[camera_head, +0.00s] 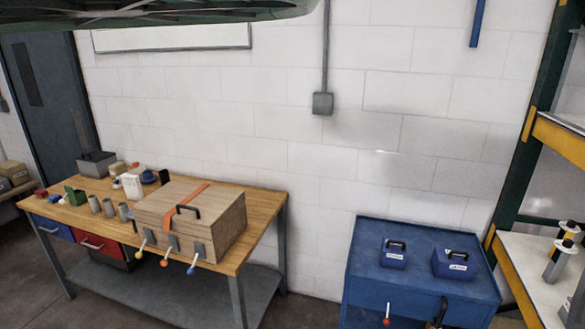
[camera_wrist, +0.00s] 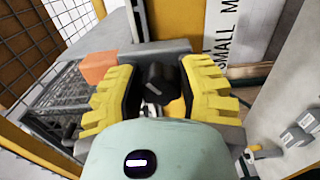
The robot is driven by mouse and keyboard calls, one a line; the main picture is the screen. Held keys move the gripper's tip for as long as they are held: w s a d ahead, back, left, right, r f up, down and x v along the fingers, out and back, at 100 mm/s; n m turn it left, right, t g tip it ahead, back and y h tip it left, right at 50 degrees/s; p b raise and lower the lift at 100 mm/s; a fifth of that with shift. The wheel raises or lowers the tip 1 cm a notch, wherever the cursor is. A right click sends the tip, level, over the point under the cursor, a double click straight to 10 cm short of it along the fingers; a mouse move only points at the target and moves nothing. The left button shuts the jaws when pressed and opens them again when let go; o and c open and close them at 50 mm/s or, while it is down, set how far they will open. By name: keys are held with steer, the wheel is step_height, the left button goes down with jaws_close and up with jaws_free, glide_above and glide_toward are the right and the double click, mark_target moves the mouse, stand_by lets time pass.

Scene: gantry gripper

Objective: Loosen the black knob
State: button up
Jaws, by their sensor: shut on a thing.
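In the wrist view, the black knob (camera_wrist: 155,78) stands between the ribbed yellow fingers of my gripper (camera_wrist: 157,84). A pale mark shows on the near side of the knob. My gripper is shut on the knob, with one finger on its left and one on its right. The fingers and the pale green palm hide part of the knob's base and its mount. In the head view, neither the knob nor my gripper can be made out.
In the wrist view, an orange block (camera_wrist: 97,67) sits left of the fingers, by a wire cage (camera_wrist: 60,100). A white sign (camera_wrist: 232,28) stands behind. In the head view are a workbench (camera_head: 262,192) with a wooden box (camera_head: 222,222), a blue cabinet (camera_head: 365,262), and shelving at right.

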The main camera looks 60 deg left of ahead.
steer(key=n+p, duration=0.1)
steer(key=n, duration=0.4)
steer(key=shift+r+n, duration=0.1)
steer(key=shift+n, duration=0.3)
steer(key=n+p, duration=0.1)
steer(key=n, duration=0.3)
steer(key=shift+n+p, duration=0.3)
steer(key=shift+n, duration=0.1)
steer(key=o, duration=1.2)
steer(key=shift+a, duration=0.1)
steer(key=shift+v, duration=5.9)
